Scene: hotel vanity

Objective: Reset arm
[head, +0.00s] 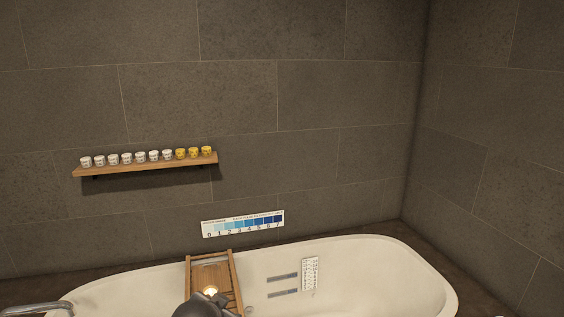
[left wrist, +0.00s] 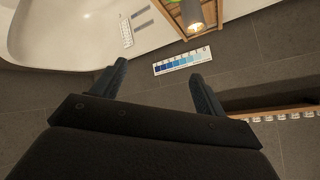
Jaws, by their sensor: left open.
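My left gripper (left wrist: 158,69) shows in the left wrist view with its two dark fingers spread apart and nothing between them. The wall with a blue graded scale strip (left wrist: 182,61) shows beyond the fingers. My right gripper is in neither view.
A white bathtub (head: 400,262) bears a wooden caddy (head: 233,262). A wall shelf (head: 150,167) holds several white and yellow cups. The scale strip (head: 243,223) is above the tub.

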